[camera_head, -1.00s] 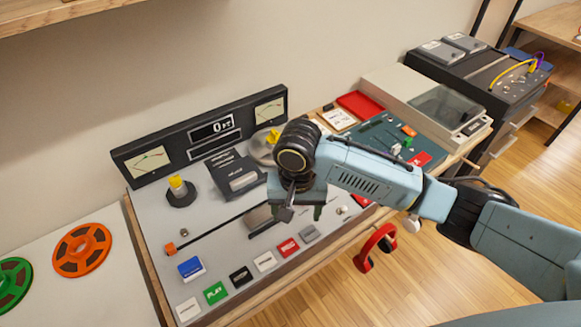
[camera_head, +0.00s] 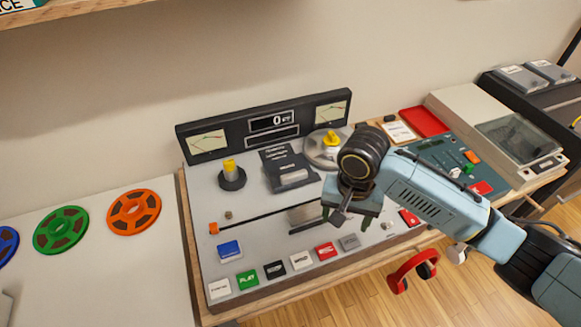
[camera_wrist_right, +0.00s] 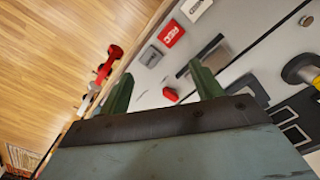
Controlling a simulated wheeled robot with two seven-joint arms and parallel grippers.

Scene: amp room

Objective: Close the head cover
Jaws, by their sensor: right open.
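The tape deck (camera_head: 205,255) stands on the wooden table with its meter panel at the back. A dark hinged-looking piece (camera_head: 288,168) in its middle, between the two reel hubs, appears to be the head cover; I cannot tell for certain how far it is raised. A grey-black plate (camera_head: 306,217) lies in front of it. My right gripper (camera_head: 346,220) is open and empty above the right front part of the deck, to the right of the plate. Its green fingers also show in the right wrist view (camera_wrist_right: 162,90). My left gripper is out of view.
A row of buttons, including a red one (camera_head: 326,251), lines the deck's front edge. Red headphones (camera_head: 412,270) hang at the table's front. A teal mixer (camera_head: 450,160) and a turntable (camera_head: 510,135) stand to the right. Coloured reels (camera_head: 134,212) lie on the left.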

